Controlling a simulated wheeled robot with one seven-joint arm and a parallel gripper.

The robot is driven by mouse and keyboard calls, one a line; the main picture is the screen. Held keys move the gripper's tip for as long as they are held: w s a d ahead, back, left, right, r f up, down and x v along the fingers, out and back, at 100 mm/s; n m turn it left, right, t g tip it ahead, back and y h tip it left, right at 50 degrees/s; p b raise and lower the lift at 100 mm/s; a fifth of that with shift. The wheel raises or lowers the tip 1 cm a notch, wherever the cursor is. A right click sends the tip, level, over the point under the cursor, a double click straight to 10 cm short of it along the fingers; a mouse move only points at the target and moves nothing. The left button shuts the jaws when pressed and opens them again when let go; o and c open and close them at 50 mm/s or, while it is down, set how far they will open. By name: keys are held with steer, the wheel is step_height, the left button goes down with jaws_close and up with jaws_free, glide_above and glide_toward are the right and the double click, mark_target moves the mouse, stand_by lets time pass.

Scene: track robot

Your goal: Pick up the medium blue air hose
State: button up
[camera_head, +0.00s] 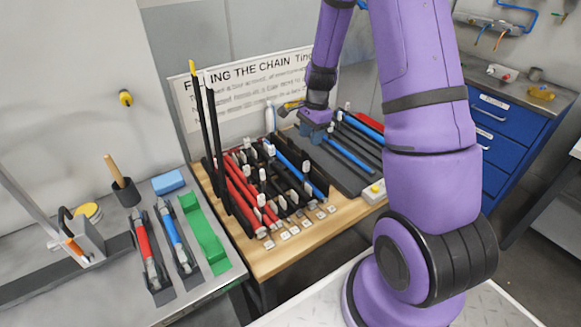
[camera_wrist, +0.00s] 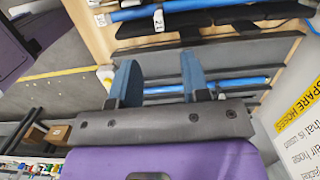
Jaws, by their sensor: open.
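Several blue air hoses are in view, and I cannot tell for sure which is the medium one. One blue hose (camera_head: 350,155) lies on the dark grey mat right of the hose rack. Another blue hose (camera_head: 362,128) lies farther back on the mat. A blue hose (camera_head: 292,164) sits in the rack. My gripper (camera_head: 313,134) is over the mat's left part, near the left end of the nearer blue hose. In the wrist view, my gripper (camera_wrist: 158,60) is open, with blue fingers apart and nothing held. A blue hose (camera_wrist: 240,82) passes behind the fingers, partly hidden.
The rack (camera_head: 316,168) holds red, black and blue hoses with white tags, close to my gripper's left. Tall black hoses (camera_head: 207,130) stand at its left end. A sign board (camera_head: 245,88) stands behind. A yellow-grey button box (camera_head: 374,191) sits at the mat's front.

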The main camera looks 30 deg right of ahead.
mark_target(307, 162)
steer(key=f, duration=0.7)
steer(key=a+f, duration=0.1)
steer(key=f, duration=0.3)
steer(key=shift+a+f, duration=0.1)
steer(key=shift+f, duration=0.25)
steer(key=shift+s, duration=0.1)
jaws_close()
